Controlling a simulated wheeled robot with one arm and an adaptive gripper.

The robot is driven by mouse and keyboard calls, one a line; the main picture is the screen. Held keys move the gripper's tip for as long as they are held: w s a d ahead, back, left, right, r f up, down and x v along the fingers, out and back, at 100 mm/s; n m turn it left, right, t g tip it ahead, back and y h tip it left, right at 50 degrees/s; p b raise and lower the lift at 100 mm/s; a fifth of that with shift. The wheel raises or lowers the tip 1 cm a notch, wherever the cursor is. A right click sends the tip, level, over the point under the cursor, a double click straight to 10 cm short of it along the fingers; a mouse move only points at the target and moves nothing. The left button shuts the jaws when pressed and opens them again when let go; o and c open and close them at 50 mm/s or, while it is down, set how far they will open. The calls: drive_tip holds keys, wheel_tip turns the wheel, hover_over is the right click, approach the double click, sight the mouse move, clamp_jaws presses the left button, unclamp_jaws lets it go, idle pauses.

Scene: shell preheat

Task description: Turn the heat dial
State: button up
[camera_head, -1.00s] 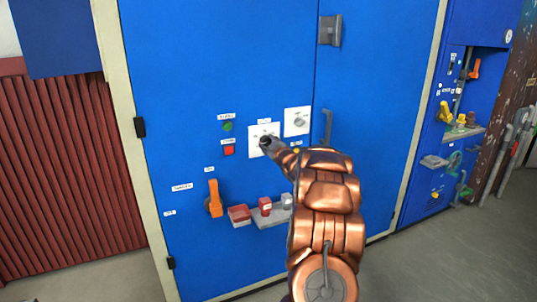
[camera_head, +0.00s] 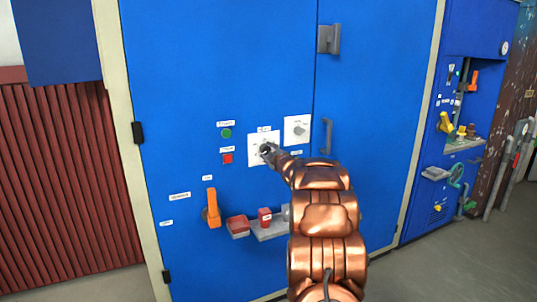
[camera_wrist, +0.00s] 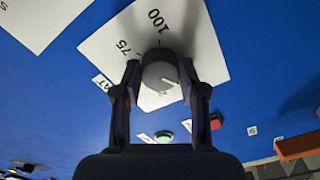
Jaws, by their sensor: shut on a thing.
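The heat dial (camera_wrist: 160,76) is a round grey knob with a light pointer line, on a white plate (camera_wrist: 100,48) marked 75 and 100 in the wrist view. Its pointer line lies toward the 100 side. My gripper (camera_wrist: 159,80) has one finger on each side of the knob and is shut on it. In the head view the white plate (camera_head: 254,141) is on the blue cabinet door, and my gripper (camera_head: 267,152) is at its middle, hiding most of the dial.
A second white plate with a grey knob (camera_head: 299,129) is up and right. A green button (camera_head: 226,133) and a red button (camera_head: 227,158) are to the left. An orange lever (camera_head: 213,207) and a shelf (camera_head: 270,231) with red blocks stick out below.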

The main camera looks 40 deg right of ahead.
drive_tip(key=o, duration=1.1)
drive_tip(key=shift+o, duration=0.2)
drive_tip(key=v, duration=1.2)
drive_tip(key=shift+w+a, duration=0.1)
